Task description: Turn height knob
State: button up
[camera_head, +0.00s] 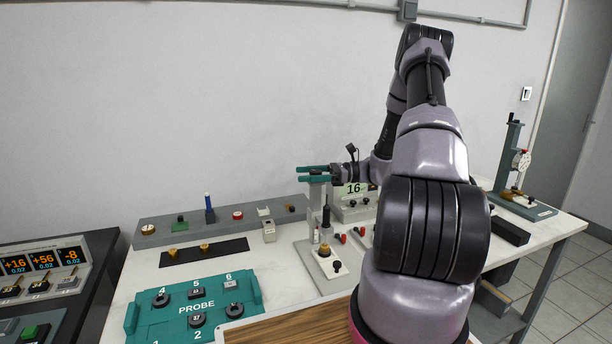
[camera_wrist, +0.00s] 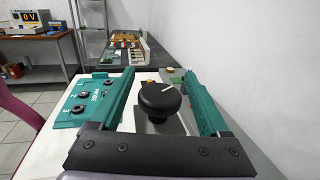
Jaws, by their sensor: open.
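A large round black knob (camera_wrist: 160,99) with a white pointer mark shows in the middle of the wrist view. My gripper (camera_wrist: 159,76) is open, with one teal finger on each side of the knob and visible gaps between. In the head view my gripper (camera_head: 302,174) reaches left from the arm, its teal fingers level at the top of a grey upright stand (camera_head: 317,198). The knob cannot be made out there. Whether this knob is labelled for height cannot be read.
A teal probe tray (camera_head: 177,307) lies at the front left of the white bench. A small meter reading 16 (camera_head: 353,189) stands just right of the gripper. A base with a brass part (camera_head: 325,251) is below. A dial stand (camera_head: 519,165) is far right. The wall is close behind.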

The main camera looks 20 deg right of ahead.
jog(key=shift+a, duration=0.15)
grip_shut()
jog(key=shift+w+m+t, duration=0.1)
jog(key=shift+m+t, duration=0.2)
jog(key=shift+t, duration=0.1)
jog(key=shift+w+d+m+t+h, duration=0.3)
jog(key=shift+m+t+h, duration=1.15)
jog(key=shift+t, duration=0.3)
jog(key=shift+w+d+m+t+h, duration=0.15)
jog(key=shift+w+m+t+h, duration=0.1)
jog(key=shift+m+t+h, duration=1.3)
jog(key=shift+w+d+m+t+h, duration=0.3)
jog(key=shift+m+t+h, duration=0.95)
jog(key=shift+t, duration=0.65)
grip_release()
